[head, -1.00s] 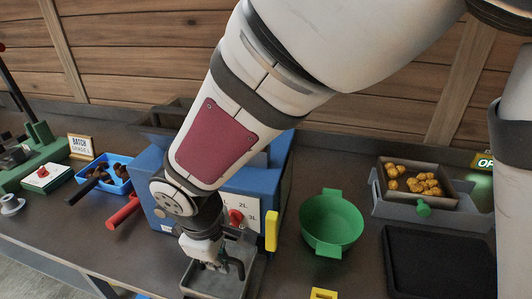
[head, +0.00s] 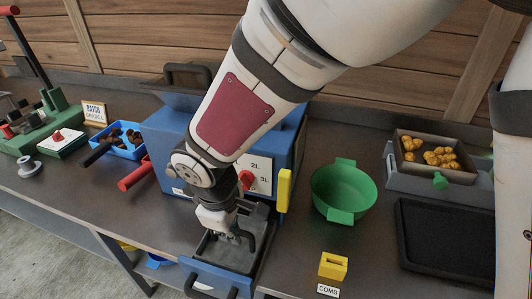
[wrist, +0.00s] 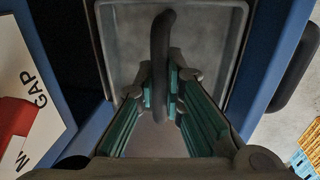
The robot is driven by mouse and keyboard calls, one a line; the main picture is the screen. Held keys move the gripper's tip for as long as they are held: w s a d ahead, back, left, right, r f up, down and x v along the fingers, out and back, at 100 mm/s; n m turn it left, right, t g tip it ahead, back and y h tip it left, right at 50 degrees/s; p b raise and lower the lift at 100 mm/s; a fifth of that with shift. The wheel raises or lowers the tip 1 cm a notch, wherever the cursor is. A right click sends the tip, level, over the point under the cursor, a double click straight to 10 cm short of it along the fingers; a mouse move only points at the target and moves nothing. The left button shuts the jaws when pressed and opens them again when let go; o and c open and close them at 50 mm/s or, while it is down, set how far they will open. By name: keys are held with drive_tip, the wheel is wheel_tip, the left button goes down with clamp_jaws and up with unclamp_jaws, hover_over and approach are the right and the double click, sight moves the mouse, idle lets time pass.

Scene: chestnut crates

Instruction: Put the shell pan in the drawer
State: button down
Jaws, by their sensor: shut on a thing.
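The shell pan (head: 257,232) is a grey, shallow, empty-looking pan with a dark arched handle (wrist: 161,50). My gripper (head: 238,238) is shut on this handle from above; in the wrist view the green-padded fingers (wrist: 172,95) stand on both sides of it. The drawer (head: 200,277) is blue with a dark front handle and stands pulled out low at the front of the blue machine (head: 285,140). The pan is over or within the drawer, between its blue sides; I cannot tell whether it touches the bottom. My gripper hides part of the pan.
A green pot (head: 343,190) and a yellow block (head: 333,265) stand right of the machine. A blue tray of dark shells (head: 128,150) and a red handle (head: 134,173) are at left.

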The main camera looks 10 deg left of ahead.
drive_tip(key=shift+f+b, duration=0.45)
drive_tip(key=shift+f, duration=0.1)
drive_tip(key=c, duration=1.6)
unclamp_jaws()
